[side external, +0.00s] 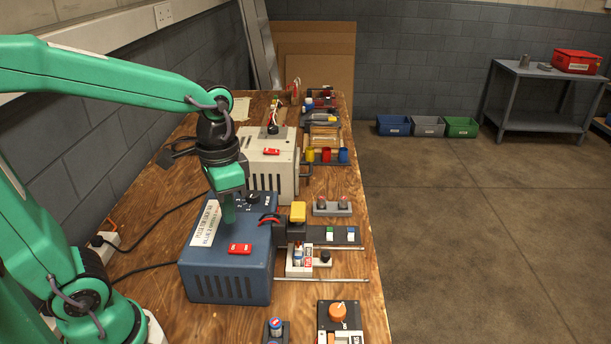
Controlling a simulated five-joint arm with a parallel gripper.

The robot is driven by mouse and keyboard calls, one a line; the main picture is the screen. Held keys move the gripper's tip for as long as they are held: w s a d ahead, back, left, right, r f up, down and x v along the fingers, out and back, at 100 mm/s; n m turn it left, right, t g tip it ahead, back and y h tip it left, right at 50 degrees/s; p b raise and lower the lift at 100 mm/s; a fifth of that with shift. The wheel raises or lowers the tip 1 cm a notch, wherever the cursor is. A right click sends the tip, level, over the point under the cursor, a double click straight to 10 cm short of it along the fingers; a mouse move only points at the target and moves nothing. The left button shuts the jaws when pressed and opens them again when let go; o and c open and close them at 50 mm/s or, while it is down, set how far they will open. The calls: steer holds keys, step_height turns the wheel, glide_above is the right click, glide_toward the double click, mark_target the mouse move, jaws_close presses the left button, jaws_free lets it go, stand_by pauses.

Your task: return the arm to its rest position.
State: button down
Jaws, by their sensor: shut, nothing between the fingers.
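My gripper (228,212) is at the end of my green arm, pointing down over the top of a blue metal box (228,285). Its fingers look closed together, with nothing seen between them. The fingertips are close to the box's top; I cannot tell whether they touch it. A white label with print (205,223) lies on the box to the left of the fingers. A red rocker switch (240,249) and a black knob (253,198) are also on the box top.
A cream box (270,165) stands just behind. A yellow block (298,211), a black-and-white battery holder (300,262) and an orange knob (338,311) line the bench's right side. A wall is at the left. Bins (428,126) and a grey table (540,75) stand far off.

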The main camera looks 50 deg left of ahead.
steer(key=shift+r, duration=0.15)
stand_by(0.3)
steer(key=s+a+r+n+t, duration=0.1)
steer(key=s+r+n+t, duration=0.2)
steer(key=s+r+t, duration=0.1)
steer(key=shift+a+t, duration=0.3)
steer(key=shift+t, duration=0.5)
steer(key=shift+r, duration=0.1)
step_height(320, 180, up, 3)
steer(key=m+g, duration=0.6)
steer(key=m, duration=0.3)
glide_above(245, 246)
steer(key=shift+f, duration=0.2)
step_height(245, 246, down, 14)
steer(key=shift+r, duration=0.15)
stand_by(0.8)
